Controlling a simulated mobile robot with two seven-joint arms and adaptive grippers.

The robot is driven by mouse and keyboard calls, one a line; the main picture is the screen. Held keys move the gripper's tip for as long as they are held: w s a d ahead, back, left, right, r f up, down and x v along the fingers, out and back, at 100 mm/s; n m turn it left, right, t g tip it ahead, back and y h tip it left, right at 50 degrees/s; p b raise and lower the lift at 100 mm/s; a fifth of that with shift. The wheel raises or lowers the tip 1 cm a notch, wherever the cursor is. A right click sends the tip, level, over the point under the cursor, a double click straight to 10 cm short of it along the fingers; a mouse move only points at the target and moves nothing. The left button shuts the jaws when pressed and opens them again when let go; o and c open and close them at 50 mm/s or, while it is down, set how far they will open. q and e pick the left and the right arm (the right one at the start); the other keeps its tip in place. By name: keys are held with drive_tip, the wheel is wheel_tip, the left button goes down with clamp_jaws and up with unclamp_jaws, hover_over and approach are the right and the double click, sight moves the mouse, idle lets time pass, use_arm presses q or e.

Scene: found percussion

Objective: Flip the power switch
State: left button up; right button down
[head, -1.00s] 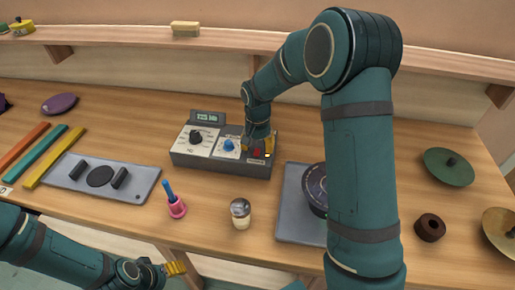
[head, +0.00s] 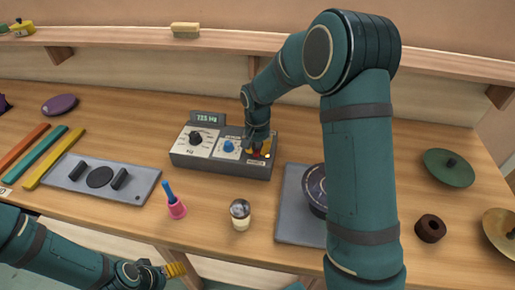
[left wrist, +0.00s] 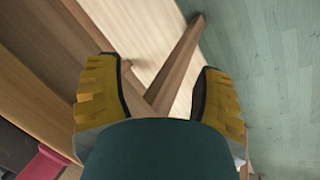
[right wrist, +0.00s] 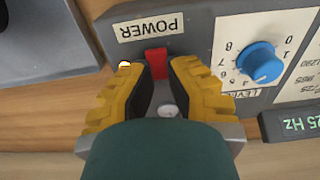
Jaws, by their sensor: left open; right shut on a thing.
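The grey control box (head: 185,160) stands on the bench, with a black knob (head: 196,137), a blue knob (head: 229,146) and a lit display (head: 208,118). The red power switch (right wrist: 156,64) shows in the right wrist view beside the "POWER" label (right wrist: 151,28). My right gripper (right wrist: 160,75) is at the switch, its two yellow fingertips on either side of it and closed on it. A small white light (right wrist: 124,65) glows next to the switch. My left gripper (head: 175,269) is open and empty, low in front of the bench; the left wrist view shows its fingers apart.
A grey plate (head: 142,187) lies to the left, a dark drum (head: 316,188) to the right. A shelf (head: 120,43) runs behind.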

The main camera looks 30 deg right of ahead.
drive_tip(key=t+b, duration=0.1)
drive_tip(key=h+b, duration=0.1)
drive_tip(key=shift+s+a+f+t+b, duration=0.15)
drive_tip(key=shift+s+f+t+b, duration=0.05)
drive_tip(key=shift+t+b, duration=0.2)
drive_tip(key=shift+s+r+t+h+b, duration=0.1)
drive_tip(key=shift+t+h+b, duration=0.45)
drive_tip(key=shift+b, duration=0.25)
drive_tip(key=c, duration=0.9)
unclamp_jaws()
drive_tip(key=shift+r, duration=0.15)
drive_tip(key=v, duration=1.2)
